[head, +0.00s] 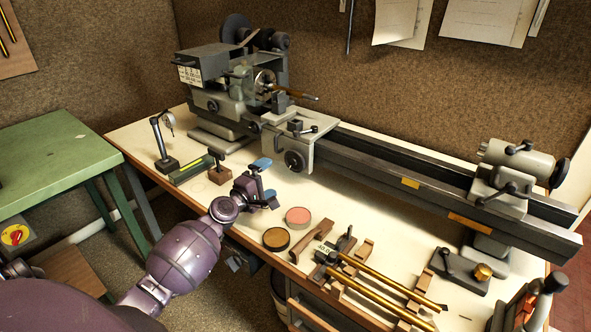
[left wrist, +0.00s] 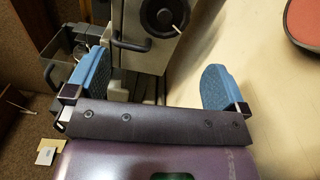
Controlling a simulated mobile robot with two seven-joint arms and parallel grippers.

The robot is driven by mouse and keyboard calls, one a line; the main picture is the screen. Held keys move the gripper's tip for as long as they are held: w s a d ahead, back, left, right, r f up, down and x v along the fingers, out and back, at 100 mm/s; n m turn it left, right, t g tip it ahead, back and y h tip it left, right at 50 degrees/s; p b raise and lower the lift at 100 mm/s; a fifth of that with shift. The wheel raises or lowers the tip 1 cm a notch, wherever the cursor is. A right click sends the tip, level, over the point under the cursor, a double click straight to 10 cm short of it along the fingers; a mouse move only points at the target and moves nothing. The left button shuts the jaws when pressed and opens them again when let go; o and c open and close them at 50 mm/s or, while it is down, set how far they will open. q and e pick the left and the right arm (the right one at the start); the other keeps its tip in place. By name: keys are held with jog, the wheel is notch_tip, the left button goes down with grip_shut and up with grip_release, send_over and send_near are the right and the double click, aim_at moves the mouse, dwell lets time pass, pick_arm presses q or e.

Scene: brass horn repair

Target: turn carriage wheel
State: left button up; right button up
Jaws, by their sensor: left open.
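The carriage wheel (head: 294,161) is a small dark round handwheel on the front of the light grey lathe carriage (head: 318,133), in the middle of the head view. My left gripper (head: 267,181) is above the bench's front part, in front of the wheel and a little left of it, apart from it. Its blue-padded fingers are spread with nothing between them. They also show in the left wrist view (left wrist: 157,82). That view shows a dark round part (left wrist: 164,14) on a grey panel; I cannot tell whether it is the carriage wheel. My right gripper is out of view.
A pink-topped round tin (head: 298,215) and a dark tin (head: 276,239) stand right of the gripper. Brass tubes (head: 385,294) lie on wooden supports at the front right.

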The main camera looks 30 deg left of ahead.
aim_at(294, 163)
pick_arm(q)
jog(key=w, duration=0.3)
jog(key=w+b, duration=0.1)
jog(key=w, duration=0.2)
jog(key=w+d, duration=0.1)
jog(key=w, duration=0.2)
jog(key=shift+w+d+f, duration=0.1)
jog(key=shift+f, duration=0.15)
jog(key=shift+w, duration=0.6)
jog(key=shift+w+b, duration=0.15)
jog(key=shift+b, duration=0.15)
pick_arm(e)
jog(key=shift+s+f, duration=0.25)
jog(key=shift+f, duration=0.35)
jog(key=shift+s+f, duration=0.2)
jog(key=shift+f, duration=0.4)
pick_arm(q)
jog(key=shift+c, duration=0.5)
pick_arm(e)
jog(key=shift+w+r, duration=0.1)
